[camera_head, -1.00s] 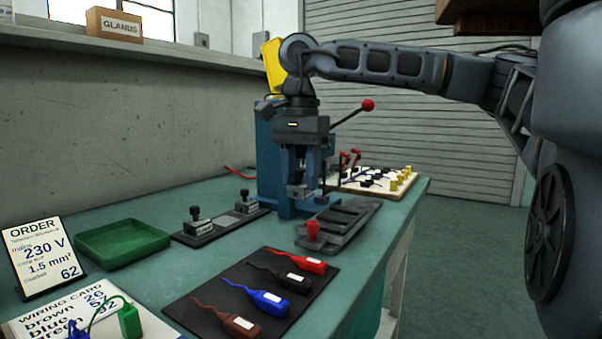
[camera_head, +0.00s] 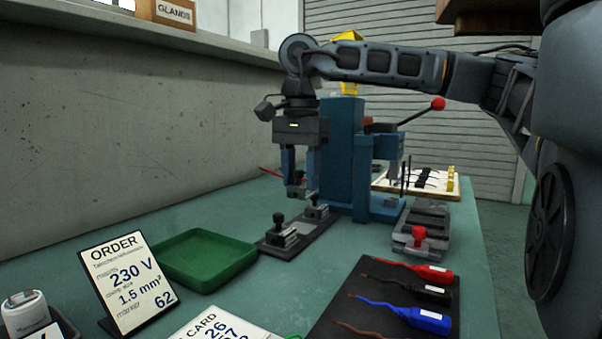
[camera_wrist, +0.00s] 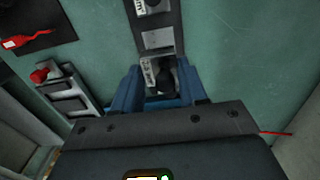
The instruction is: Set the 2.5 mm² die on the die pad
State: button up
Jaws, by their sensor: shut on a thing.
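My gripper (camera_head: 299,188) points down in the head view, with its blue fingers shut on a small grey die (camera_head: 297,191). It hangs above the far end of a dark die strip (camera_head: 303,244). The wrist view shows a white label beside a black knob between the fingers.
The blue press (camera_head: 343,150) with a red-knobbed lever stands just right of my gripper. A green tray (camera_head: 205,285) lies left of the strip. A grey holder with a red knob (camera_head: 419,240), a black mat with coloured leads and an order card (camera_head: 130,280) are nearby.

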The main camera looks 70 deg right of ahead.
jog(key=shift+f+b, duration=1.55)
jog(key=shift+f, duration=0.85)
jog(key=shift+f+b, duration=0.55)
jog(key=shift+f, duration=0.15)
dwell(0.4)
jog(key=o, duration=1.3)
jog(key=shift+o, duration=0.9)
jog(key=shift+r+p, duration=2.6)
jog(key=shift+r, duration=1.15)
